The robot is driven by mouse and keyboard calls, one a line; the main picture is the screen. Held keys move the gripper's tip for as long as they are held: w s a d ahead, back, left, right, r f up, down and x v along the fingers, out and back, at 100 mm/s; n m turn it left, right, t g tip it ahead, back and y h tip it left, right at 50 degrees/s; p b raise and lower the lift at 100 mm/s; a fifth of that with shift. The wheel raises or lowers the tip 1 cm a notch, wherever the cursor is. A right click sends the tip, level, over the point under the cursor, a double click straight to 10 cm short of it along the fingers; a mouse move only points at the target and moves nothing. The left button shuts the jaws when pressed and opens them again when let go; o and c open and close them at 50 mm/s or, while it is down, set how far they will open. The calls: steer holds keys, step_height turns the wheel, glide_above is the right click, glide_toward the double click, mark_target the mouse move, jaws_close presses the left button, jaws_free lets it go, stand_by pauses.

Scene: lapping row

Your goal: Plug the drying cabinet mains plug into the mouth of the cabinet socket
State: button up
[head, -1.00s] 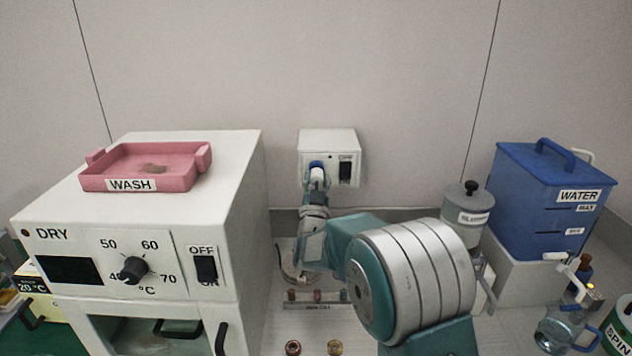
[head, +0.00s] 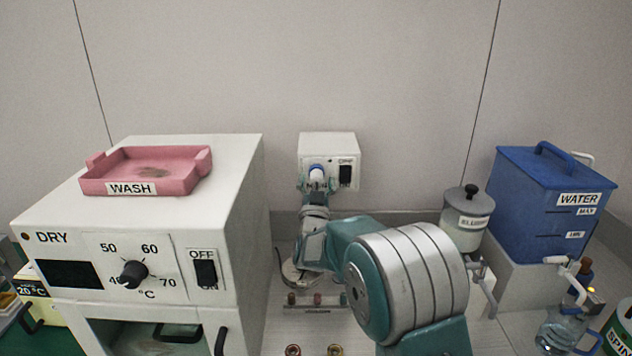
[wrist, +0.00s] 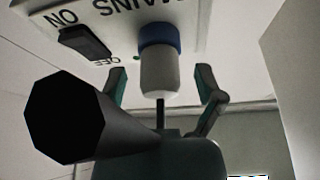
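The cabinet socket is a white wall box (head: 328,146) with a black rocker switch, behind my arm in the head view. Its blue round mouth (wrist: 158,38) shows in the wrist view beside the switch. The white mains plug (wrist: 160,75) stands with its front end up against or inside the blue mouth, in line with it; its seating depth cannot be told. A dark cable runs from its back. My gripper (wrist: 160,88) is open, with a finger on each side of the plug and a gap to both. In the head view my gripper (head: 317,186) is just below the plug (head: 316,174).
The white drying cabinet (head: 240,200) with a pink WASH tray (head: 205,160) stands at left. A grey-lidded jar (head: 468,222) and a blue water tank (head: 520,200) stand at right. A small rack (head: 315,308) and coloured rings lie on the bench below my arm.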

steer(key=v, duration=1.2)
steer(key=s+d+r+n+g+y, duration=0.3)
steer(key=s+d+r+g+y, duration=0.1)
steer(key=s+d+g, duration=0.4)
steer(key=s+d+f+g+h, duration=0.1)
steer(key=s+d+f+g, duration=0.1)
steer(key=s, duration=1.1)
steer(key=s+d+f+g+h, duration=0.1)
steer(key=s+d+g, duration=0.4)
steer(key=s, duration=0.8)
steer(key=shift+d+f+g, duration=0.25)
steer(key=shift+f+g, duration=0.25)
steer(key=shift+g, duration=0.4)
